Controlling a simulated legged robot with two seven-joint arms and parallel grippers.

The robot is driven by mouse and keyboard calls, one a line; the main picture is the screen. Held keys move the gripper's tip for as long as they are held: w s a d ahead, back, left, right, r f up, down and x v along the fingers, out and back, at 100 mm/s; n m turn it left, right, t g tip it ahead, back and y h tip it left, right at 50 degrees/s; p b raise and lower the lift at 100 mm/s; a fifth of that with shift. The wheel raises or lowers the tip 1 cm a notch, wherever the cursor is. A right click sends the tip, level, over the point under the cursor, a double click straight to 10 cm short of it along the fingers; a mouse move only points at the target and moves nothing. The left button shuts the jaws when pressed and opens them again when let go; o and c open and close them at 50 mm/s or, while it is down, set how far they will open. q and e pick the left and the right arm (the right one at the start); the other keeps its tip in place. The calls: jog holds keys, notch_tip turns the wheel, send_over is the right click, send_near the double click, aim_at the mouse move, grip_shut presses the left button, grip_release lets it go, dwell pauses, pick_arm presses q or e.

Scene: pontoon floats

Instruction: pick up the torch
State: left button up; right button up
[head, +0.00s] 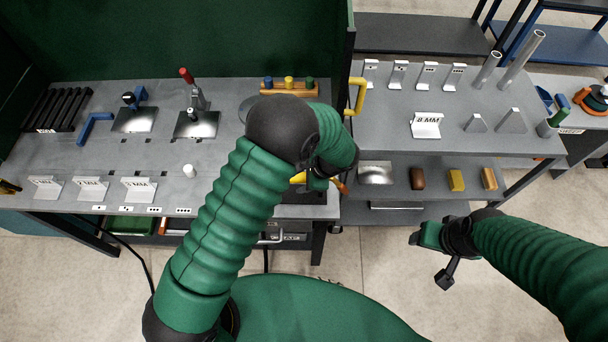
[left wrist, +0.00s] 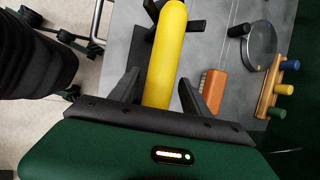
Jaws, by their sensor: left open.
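The torch (left wrist: 166,55) is a yellow cylinder in the left wrist view, lying between the two dark fingers of my left gripper (left wrist: 158,77). The fingers are open, one on each side, with a gap visible on the right; contact on the left is unclear. Its near end is hidden by the gripper body. In the head view only a small yellow piece of the torch (head: 298,178) shows by my left gripper (head: 318,181), at the bench's front right; my arm hides the rest. My right gripper (head: 430,238) hangs over the floor at right, away from the torch; its jaws are unclear.
An orange brush (left wrist: 213,90), a round dish (left wrist: 259,45) and a wooden peg rack (left wrist: 272,87) lie right of the torch in the left wrist view. A yellow handle (head: 356,96) stands at the bench's right edge. A lower shelf holds coloured blocks (head: 456,181).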

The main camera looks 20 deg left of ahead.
pick_arm(q)
jog(key=shift+x, duration=0.8)
jog(key=shift+s, duration=0.1)
jog(key=c, duration=1.2)
